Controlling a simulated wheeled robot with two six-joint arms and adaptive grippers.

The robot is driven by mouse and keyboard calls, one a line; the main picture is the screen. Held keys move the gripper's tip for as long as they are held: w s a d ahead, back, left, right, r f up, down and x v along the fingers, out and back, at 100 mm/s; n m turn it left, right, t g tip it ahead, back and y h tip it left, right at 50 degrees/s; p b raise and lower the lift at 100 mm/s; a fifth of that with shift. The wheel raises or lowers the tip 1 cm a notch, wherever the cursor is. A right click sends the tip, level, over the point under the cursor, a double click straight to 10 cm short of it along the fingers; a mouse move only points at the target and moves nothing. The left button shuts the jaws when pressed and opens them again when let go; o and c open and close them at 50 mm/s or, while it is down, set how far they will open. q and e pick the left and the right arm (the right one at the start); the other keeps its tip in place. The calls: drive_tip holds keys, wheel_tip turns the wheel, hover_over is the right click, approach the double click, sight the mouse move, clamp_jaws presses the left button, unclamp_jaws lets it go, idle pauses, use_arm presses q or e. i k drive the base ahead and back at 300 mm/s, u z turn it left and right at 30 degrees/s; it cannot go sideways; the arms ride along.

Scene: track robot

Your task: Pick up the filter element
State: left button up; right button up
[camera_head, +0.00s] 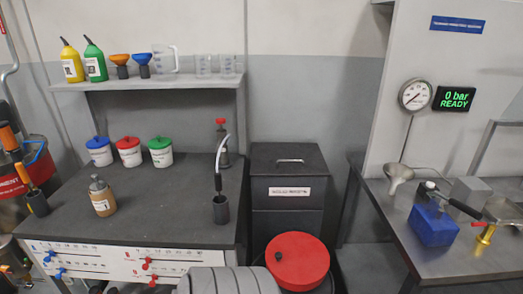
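I cannot clearly pick out a filter element in the head view. A pale grey ribbed shape (230,281) is cut off by the bottom edge, and I cannot tell what it is. A small dark grey cylinder (221,209) stands upright on the left bench, with a curved spout above it. Neither my left nor my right gripper shows.
The left bench (170,210) holds a brown bottle (103,197) and lidded tubs (131,151). A black bin (288,190) and red round lid (297,262) stand between the benches. The right bench (390,215) holds a funnel (398,176) and blue block (433,226).

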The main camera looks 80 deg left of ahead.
sight(98, 187)
drive_tip(key=u, duration=2.7)
